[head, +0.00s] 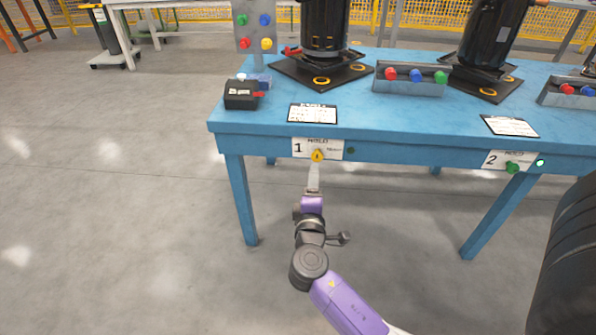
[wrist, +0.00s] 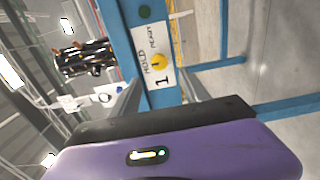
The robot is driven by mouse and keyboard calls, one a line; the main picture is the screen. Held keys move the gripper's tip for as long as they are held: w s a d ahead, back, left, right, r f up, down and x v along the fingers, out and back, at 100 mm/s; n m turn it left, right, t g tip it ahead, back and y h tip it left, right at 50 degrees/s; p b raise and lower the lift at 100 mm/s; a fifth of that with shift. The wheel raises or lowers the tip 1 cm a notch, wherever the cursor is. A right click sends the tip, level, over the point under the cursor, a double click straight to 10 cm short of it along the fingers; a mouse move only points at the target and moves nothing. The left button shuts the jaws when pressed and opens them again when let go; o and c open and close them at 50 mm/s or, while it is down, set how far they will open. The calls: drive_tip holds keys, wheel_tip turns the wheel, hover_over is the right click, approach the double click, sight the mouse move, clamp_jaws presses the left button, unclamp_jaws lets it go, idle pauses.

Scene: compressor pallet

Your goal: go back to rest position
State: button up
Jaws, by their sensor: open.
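My gripper (head: 314,170) is in front of the blue table's front edge, below and close to the yellow knob (head: 317,156) on the white label marked 1. In the wrist view my gripper (wrist: 160,92) is open, its two grey fingers apart. The yellow knob (wrist: 158,60) shows beyond and between them, with the label (wrist: 150,45) around it. I see nothing held between the fingers. I cannot tell from these views whether a finger touches the knob or the label. My arm reaches out from the bottom of the head view.
A green knob (head: 513,168) and a lit green lamp (head: 540,162) are at label 2. The grey floor (head: 110,200) at left is clear.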

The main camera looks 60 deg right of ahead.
drive_tip(key=w+a+f+t+y, duration=0.15)
drive_tip(key=a+t+y, duration=0.75)
drive_tip(key=a, duration=1)
drive_tip(key=s+a+r+m+g+y, duration=0.1)
drive_tip(key=s+a+r+m+y, duration=0.25)
drive_tip(key=s+a, duration=0.5)
drive_tip(key=s+a+r+m+y, duration=0.2)
drive_tip(key=s+a+y, duration=0.3)
drive_tip(key=s, duration=0.7)
wheel_tip(320, 180, up, 25)
drive_tip(key=a+p, duration=0.1)
drive_tip(key=p, duration=2.4)
drive_tip(key=shift+s+a+r+n+h, duration=0.25)
drive_tip(key=shift+n+h, duration=0.1)
drive_tip(key=shift+h, duration=0.1)
drive_tip(key=shift+f, duration=0.1)
drive_tip(key=shift+c, duration=0.2)
